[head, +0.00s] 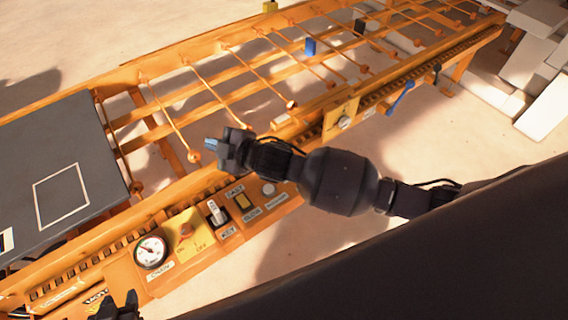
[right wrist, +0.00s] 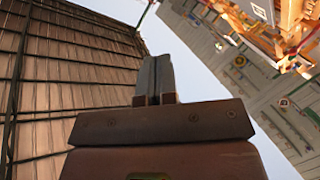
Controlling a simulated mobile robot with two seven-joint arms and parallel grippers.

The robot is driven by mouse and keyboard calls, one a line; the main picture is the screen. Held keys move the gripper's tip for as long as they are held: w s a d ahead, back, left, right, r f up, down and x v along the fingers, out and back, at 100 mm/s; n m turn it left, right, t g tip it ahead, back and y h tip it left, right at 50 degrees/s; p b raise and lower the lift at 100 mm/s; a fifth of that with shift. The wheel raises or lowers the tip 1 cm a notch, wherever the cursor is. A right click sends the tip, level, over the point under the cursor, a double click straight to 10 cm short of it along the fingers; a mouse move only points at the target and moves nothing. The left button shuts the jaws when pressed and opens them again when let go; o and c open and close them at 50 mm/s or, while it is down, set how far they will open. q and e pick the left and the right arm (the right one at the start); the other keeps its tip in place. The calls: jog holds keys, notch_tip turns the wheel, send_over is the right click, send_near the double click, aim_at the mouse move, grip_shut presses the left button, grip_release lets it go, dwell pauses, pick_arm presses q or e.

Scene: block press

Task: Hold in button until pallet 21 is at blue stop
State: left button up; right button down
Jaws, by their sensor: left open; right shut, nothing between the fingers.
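My right gripper (head: 211,145) is above the panel, over the conveyor's near rail, apart from the buttons. Its fingers are shut and empty in the right wrist view (right wrist: 156,76). My left gripper (head: 118,305) is open at the bottom edge, partly cut off. A small blue upright piece (head: 310,46) stands on the conveyor's far part; it looks like the blue stop. I see no pallet that I can read as 21.
The orange conveyor (head: 185,52) with cross rods runs from lower left to upper right. A dark plate (head: 60,165) with a white outlined square lies at left. The panel has a gauge (head: 151,252) and switches. A blue handle (head: 402,97) is on the near side. White blocks (head: 535,60) are at right.

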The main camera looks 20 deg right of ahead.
jog(key=w+d+f+n+g+h, duration=0.1)
jog(key=w+d+f+n+g, duration=0.35)
jog(key=n, duration=1.05)
jog(key=w+d+f+n+h, duration=0.1)
jog(key=d+f+n+h, duration=0.1)
jog(key=d+f+n, duration=0.3)
jog(key=w+d+f+n+h, duration=0.1)
jog(key=d+f+n, duration=0.4)
jog(key=d+n, duration=0.5)
jog(key=n+h, duration=0.1)
jog(key=n, duration=0.2)
jog(key=shift+w+f+n+t+p, duration=0.3)
jog(key=shift+w+f+t, duration=0.05)
jog(key=shift+f, duration=0.05)
jog(key=shift+f+h, duration=0.1)
jog(key=shift+h, duration=0.2)
